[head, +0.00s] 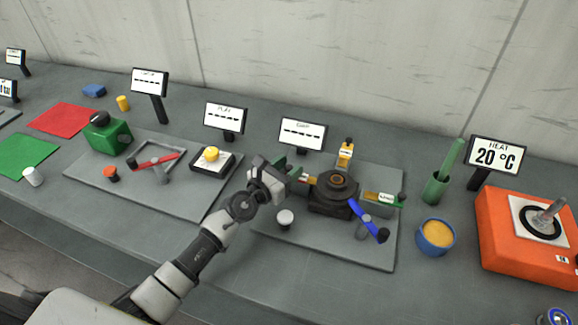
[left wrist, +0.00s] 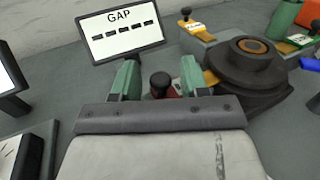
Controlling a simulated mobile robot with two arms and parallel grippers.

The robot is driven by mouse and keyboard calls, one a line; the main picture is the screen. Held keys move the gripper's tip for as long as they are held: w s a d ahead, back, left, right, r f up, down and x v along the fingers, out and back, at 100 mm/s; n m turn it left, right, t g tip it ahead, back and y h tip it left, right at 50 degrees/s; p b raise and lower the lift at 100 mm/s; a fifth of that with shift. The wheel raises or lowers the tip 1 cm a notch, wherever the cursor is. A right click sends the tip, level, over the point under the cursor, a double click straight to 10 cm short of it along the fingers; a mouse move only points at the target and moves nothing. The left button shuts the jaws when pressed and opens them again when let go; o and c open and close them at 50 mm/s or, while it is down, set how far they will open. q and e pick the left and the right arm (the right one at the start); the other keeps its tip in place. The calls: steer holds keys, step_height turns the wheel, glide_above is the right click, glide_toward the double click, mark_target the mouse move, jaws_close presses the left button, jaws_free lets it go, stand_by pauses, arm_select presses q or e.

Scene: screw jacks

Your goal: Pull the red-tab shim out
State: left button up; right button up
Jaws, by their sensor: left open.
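The screw jack (head: 335,190) has a dark round body on a grey plate, with tabbed shims around it. The red-tab shim (left wrist: 174,91) shows only as a bit of red below a black knob (left wrist: 160,84) in the left wrist view. In the head view my left gripper hides most of this side. My left gripper (head: 290,174) is open at the jack's left side. In the left wrist view its green fingers (left wrist: 157,80) stand either side of the knob; I cannot tell whether they touch it. My right gripper is not in view.
A yellow-tab shim (head: 346,152) stands behind the jack and a green-tab shim (head: 382,198) at its right. A blue lever (head: 368,221) points front right. The GAP display (left wrist: 120,28) stands behind. A white-topped knob (head: 285,217) is on the plate in front.

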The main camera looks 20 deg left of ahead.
arm_select(q)
steer(key=shift+w+d, duration=0.1)
steer(key=shift+w, duration=0.15)
jaws_close()
steer(key=a+b, duration=0.1)
steer(key=a, duration=0.2)
steer(key=shift+a+f+b, duration=0.15)
steer(key=shift+b, duration=0.25)
steer(key=shift+a, duration=0.3)
steer(key=shift+r, duration=0.2)
steer(key=shift+c, duration=1.8)
jaws_free()
steer(key=o, duration=0.4)
steer(key=shift+a, duration=0.1)
steer(key=shift+c, duration=0.2)
